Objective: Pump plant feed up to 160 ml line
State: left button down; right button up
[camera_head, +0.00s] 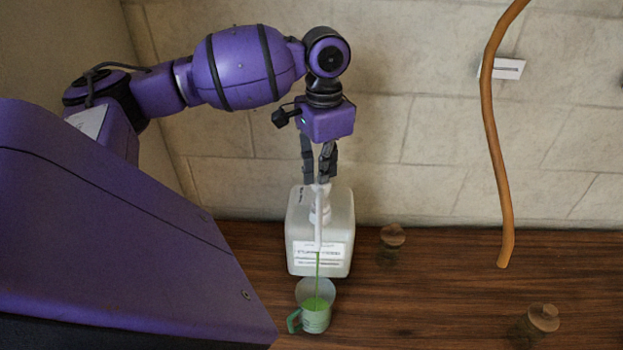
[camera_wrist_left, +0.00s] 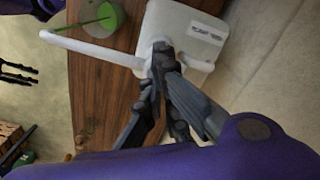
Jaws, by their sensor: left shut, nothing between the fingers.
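A white pump bottle (camera_head: 335,222) with a printed label stands on the wooden surface near the wall; it also shows in the left wrist view (camera_wrist_left: 183,32). Its long white spout (camera_head: 318,228) points toward the front. A green stream runs from the spout tip into a small measuring cup (camera_head: 317,312) with a green handle, which holds green liquid. The cup shows in the left wrist view (camera_wrist_left: 103,18) too. The cup's marks are too small to read. My left gripper (camera_head: 321,181) is shut and empty, right above the pump head, seemingly touching it. My right gripper is out of view.
A wooden counter (camera_head: 430,290) carries the bottle and cup. Two round wooden knobs stand to the right, one nearer the wall (camera_head: 392,237) and one in front (camera_head: 543,318). An orange-brown hose or pole (camera_head: 491,110) hangs at the right. A stone wall (camera_head: 420,130) stands close behind.

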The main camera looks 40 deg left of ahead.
pick_arm(q)
jog(key=shift+f, duration=0.85)
jog(key=shift+r, duration=0.1)
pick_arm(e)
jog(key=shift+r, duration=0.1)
pick_arm(q)
jog(key=shift+r+p, duration=0.6)
jog(key=shift+r, duration=1.55)
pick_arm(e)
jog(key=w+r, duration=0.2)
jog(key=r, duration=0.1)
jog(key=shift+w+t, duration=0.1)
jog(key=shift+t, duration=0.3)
pick_arm(q)
jog(key=shift+r, duration=2.5)
